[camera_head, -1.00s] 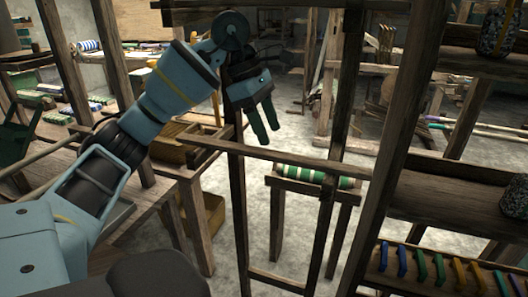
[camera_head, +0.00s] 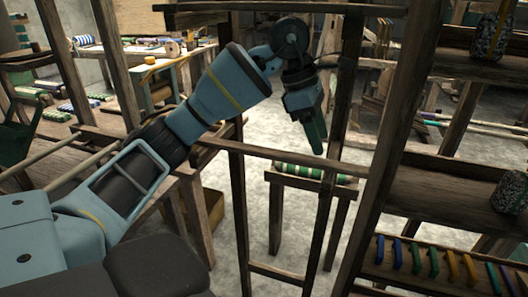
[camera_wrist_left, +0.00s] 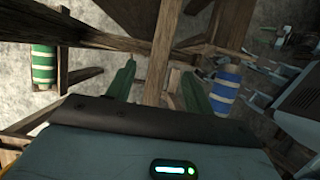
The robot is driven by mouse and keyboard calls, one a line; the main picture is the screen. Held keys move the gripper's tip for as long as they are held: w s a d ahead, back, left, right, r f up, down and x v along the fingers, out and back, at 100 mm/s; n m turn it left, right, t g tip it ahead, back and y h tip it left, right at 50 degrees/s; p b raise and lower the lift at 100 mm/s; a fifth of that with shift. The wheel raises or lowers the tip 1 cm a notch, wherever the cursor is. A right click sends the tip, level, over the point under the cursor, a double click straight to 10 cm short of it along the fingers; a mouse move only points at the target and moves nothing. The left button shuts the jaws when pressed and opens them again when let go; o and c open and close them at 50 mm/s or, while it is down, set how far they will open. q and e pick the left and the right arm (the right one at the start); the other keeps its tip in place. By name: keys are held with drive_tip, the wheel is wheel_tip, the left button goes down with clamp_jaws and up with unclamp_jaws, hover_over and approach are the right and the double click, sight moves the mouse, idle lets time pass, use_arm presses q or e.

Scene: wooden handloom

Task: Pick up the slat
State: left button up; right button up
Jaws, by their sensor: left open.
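My left gripper (camera_head: 315,142) hangs fingers down in front of the loom frame, above the green-and-white striped roll. In the left wrist view its two green fingers (camera_wrist_left: 158,90) are spread apart with nothing held between them. A wooden bar (camera_wrist_left: 155,60) shows behind the gap, but I cannot tell whether it is within reach. No single piece stands out clearly as the slat. Several thin coloured pieces (camera_head: 433,262) stand in a row on the lower right shelf, well away from the gripper.
Dark upright posts (camera_head: 237,200) and a horizontal rail (camera_head: 290,157) stand close around the left arm. The striped roll (camera_head: 312,174) lies on a small wooden stand. Shelves (camera_head: 450,195) fill the right side. A blue-and-white roll (camera_wrist_left: 222,92) shows in the wrist view.

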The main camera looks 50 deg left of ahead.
sight(332, 163)
use_arm(q)
drive_tip(key=shift+w+d+r, duration=0.1)
drive_tip(key=shift+w+d, duration=0.05)
drive_tip(key=shift+d, duration=0.3)
drive_tip(key=x, duration=0.5)
drive_tip(key=c, duration=1.1)
use_arm(e)
drive_tip(key=shift+w+r, duration=0.2)
drive_tip(key=shift+w, duration=0.15)
